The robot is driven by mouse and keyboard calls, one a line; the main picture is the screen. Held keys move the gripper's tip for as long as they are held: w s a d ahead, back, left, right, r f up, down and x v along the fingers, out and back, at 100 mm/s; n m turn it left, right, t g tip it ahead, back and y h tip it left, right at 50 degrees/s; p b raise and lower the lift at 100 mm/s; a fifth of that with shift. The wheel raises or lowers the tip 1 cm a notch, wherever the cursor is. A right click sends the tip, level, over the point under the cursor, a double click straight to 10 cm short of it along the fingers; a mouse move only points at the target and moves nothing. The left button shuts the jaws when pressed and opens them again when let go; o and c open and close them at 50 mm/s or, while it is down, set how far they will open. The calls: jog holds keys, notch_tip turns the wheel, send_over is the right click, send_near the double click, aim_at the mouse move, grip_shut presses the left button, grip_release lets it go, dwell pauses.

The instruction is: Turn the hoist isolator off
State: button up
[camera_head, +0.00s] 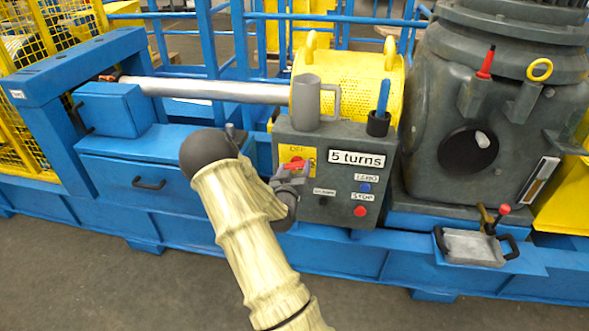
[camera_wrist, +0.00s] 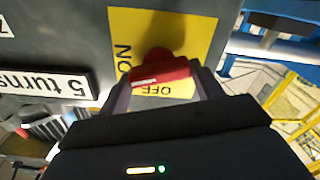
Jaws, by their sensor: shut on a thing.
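The hoist isolator is a red rotary handle (camera_head: 293,163) on a yellow plate (camera_head: 307,153) at the upper left of the grey control box (camera_head: 335,160). OFF is printed at the plate's top. In the wrist view the red handle (camera_wrist: 165,70) lies roughly crosswise, slightly tilted, on the yellow plate (camera_wrist: 190,35). There ON stands at the left and OFF upside down below, with a white mark toward the handle's left end. My gripper (camera_head: 288,174) is shut on the handle, one finger at each end; its fingers (camera_wrist: 165,88) hide part of the plate.
A grey mug (camera_head: 307,105) and a dark cup (camera_head: 378,124) with a blue item stand on the box. A "5 turns" label (camera_head: 357,159), a blue button (camera_head: 365,187), a red button (camera_head: 360,211) and a black knob (camera_head: 323,201) are close by. A metal tray (camera_head: 472,247) is at right.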

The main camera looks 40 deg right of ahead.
jog(key=n+p, duration=0.1)
jog(key=n, duration=0.6)
jog(key=shift+w+a+f, duration=0.1)
jog(key=shift+a, duration=0.05)
jog(key=n+p, duration=0.1)
jog(key=n, duration=0.3)
jog(key=shift+f+n, duration=0.1)
jog(key=shift+n, duration=1.5)
jog(key=shift+f, duration=0.1)
jog(key=o, duration=1)
